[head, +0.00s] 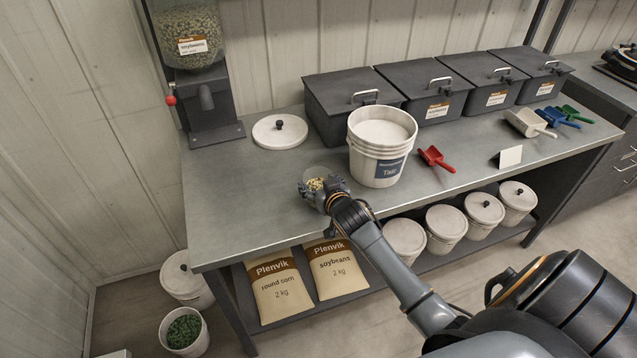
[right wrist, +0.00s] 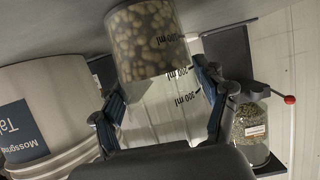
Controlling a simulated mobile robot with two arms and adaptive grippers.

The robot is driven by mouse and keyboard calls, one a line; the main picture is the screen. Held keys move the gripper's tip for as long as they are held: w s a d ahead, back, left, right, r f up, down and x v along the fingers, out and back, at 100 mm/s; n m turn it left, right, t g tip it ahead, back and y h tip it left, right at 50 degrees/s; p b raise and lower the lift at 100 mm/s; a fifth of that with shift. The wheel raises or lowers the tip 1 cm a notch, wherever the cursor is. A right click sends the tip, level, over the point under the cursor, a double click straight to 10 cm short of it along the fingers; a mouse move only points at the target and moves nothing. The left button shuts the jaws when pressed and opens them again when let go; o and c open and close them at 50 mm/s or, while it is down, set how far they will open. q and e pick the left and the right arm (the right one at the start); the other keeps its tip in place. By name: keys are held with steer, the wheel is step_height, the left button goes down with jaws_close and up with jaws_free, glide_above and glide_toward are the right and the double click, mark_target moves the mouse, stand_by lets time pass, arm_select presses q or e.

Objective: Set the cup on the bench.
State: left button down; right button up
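The clear measuring cup (head: 316,182) holds pale yellow beans and is at the front of the grey bench (head: 240,200), left of the white Talc bucket. In the right wrist view, the cup (right wrist: 155,45) has ml marks and the beans fill its lower part; that picture is upside down. My right gripper (head: 323,190) is shut on the cup, with a finger on each side of it. The cup looks upright and low over the bench; I cannot tell whether its base touches. My left gripper is not in view.
The Talc bucket (head: 378,150) stands close right of the cup. A white lid (head: 280,132) and the soybeans dispenser (head: 200,90) are behind to the left. The bench's left part is clear.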

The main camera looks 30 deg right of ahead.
steer(key=o, duration=0.4)
steer(key=shift+c, duration=0.2)
steer(key=shift+r, duration=0.2)
steer(key=shift+s, duration=0.25)
steer(key=b+v, duration=0.1)
steer(key=v, duration=1)
steer(key=shift+s+r, duration=0.15)
steer(key=shift+s, duration=0.05)
